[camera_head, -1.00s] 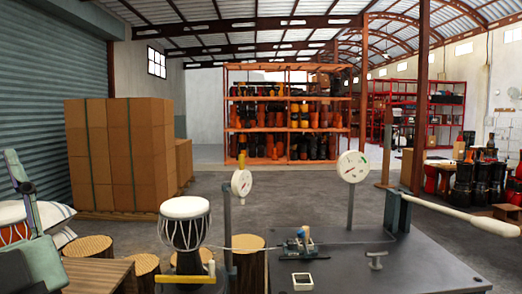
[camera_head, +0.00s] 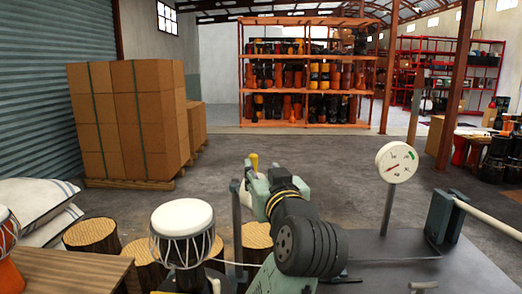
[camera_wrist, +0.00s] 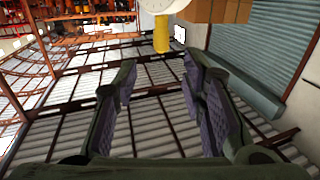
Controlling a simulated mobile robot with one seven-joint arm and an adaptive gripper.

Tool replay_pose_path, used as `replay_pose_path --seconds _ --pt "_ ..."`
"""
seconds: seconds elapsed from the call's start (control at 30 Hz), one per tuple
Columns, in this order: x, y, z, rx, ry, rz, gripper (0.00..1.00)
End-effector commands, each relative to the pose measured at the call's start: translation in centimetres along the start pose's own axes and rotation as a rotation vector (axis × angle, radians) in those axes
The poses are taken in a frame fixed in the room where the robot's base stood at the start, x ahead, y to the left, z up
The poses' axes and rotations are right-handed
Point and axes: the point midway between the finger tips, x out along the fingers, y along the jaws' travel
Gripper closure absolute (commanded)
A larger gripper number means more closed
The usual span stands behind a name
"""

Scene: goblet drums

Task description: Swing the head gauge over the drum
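The white-headed goblet drum (camera_head: 183,235) stands upright at the front left in the head view. A post (camera_head: 237,234) rises beside it on its right. The head gauge (camera_head: 243,188) is at the post's top, mostly hidden behind my gripper, with a yellow knob (camera_head: 254,162) above it. In the wrist view, the gauge's white round body (camera_wrist: 162,5) and its yellow knob (camera_wrist: 161,36) show at the top. My gripper (camera_wrist: 159,72) is open and empty, and the knob appears just beyond the gap between its fingertips. I cannot tell whether they touch.
A larger dial gauge (camera_head: 396,162) stands on its own post at the right, with a long pale lever (camera_head: 490,218) beside it. Log stools (camera_head: 92,234) and a wooden table (camera_head: 70,272) are at the left. Stacked cartons (camera_head: 127,120) and a drum rack stand behind open floor.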

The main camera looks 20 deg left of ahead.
Motion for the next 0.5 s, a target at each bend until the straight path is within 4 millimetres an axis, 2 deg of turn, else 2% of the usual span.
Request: replay_pose_path --seconds 0.3,0.5 --pt "5.8 -0.2 -0.2 0.001 -0.004 -0.004 0.62" --pt "8.8 -0.1 -0.2 0.0 0.0 -0.002 0.62"
